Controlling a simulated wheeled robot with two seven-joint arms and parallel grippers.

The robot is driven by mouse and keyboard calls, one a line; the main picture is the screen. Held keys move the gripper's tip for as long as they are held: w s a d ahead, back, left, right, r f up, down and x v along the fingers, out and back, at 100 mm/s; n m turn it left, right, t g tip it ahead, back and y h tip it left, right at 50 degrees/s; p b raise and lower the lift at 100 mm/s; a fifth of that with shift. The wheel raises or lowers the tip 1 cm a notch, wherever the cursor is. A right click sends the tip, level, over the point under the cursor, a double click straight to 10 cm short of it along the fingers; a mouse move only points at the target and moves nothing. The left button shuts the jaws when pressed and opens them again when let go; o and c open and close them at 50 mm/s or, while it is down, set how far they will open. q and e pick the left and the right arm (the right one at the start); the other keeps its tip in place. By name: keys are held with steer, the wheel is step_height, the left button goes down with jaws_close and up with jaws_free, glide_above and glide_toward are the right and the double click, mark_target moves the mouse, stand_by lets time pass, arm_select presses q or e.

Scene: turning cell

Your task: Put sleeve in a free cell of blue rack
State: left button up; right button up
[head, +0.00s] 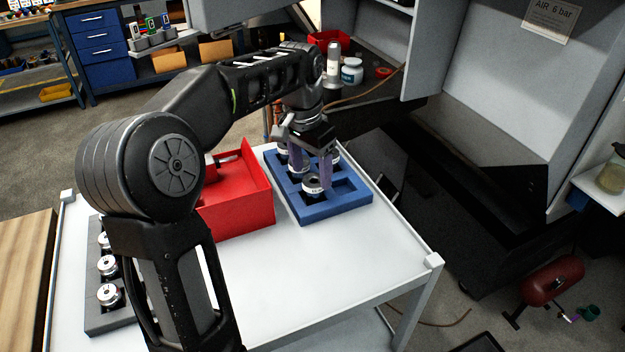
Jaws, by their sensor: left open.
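The blue rack (335,208) lies on the white table right of the red bin, with square cells. A metal sleeve (312,186) with a dark centre stands in a front cell of it. More metal pieces show in cells farther back, partly hidden by my gripper. My left gripper (311,172) points down over the rack, its purple-tinted fingers apart just above and behind the front sleeve. Whether the fingers touch it cannot be told. My right gripper is out of view.
A red bin (245,207) stands left of the rack, partly behind my arm. A grey rack (97,240) with several metal pieces lies at the table's left edge. The front of the white table (330,270) is clear. A grey machine (500,120) stands at the right.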

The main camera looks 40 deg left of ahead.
mark_target(308, 184)
arm_select(q)
step_height(308, 184, up, 8)
steer(key=s+p, duration=0.1)
steer(key=p, duration=0.1)
steer(key=shift+f, duration=0.15)
steer(key=shift+f, duration=0.1)
stand_by(0.4)
